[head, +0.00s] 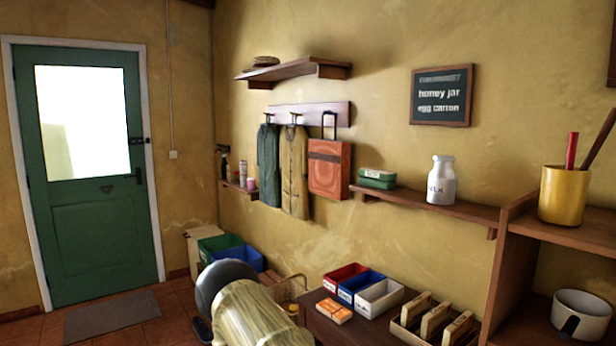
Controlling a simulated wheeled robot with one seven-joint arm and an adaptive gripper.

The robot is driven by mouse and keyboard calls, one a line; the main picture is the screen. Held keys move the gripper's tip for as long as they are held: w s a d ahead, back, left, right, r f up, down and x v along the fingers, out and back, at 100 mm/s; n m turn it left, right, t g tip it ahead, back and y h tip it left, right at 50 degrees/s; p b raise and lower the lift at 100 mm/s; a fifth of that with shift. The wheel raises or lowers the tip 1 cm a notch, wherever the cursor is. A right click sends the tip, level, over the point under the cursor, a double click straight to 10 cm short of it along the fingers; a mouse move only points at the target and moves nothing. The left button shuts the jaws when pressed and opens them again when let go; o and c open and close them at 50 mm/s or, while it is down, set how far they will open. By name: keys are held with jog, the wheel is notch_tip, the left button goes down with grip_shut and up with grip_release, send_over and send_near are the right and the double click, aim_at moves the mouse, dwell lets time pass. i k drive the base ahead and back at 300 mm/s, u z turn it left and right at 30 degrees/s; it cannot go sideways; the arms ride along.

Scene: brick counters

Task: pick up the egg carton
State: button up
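A small green carton (377,178) with a pale top sits on the wooden wall shelf, left of the milk bottle. It looks most like the egg carton, but it is small in the head view and I cannot read any label on it. It stands apart from the bottle, with bare shelf between them. My gripper is not in view, so I cannot see its state or its place relative to the carton.
The wall shelf (474,210) also bears a white milk bottle (441,181). An orange bag (329,168) hangs close left of the carton. Below, a low table holds an orange packet (334,311), open bins and card racks. A shelf unit with a yellow cup (564,196) stands right.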

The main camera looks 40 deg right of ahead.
aim_at(379, 178)
jog(key=z, duration=0.05)
jog(key=i, duration=1.05)
jog(key=z, duration=1.1)
jog(key=i, duration=0.65)
jog(key=z, duration=0.75)
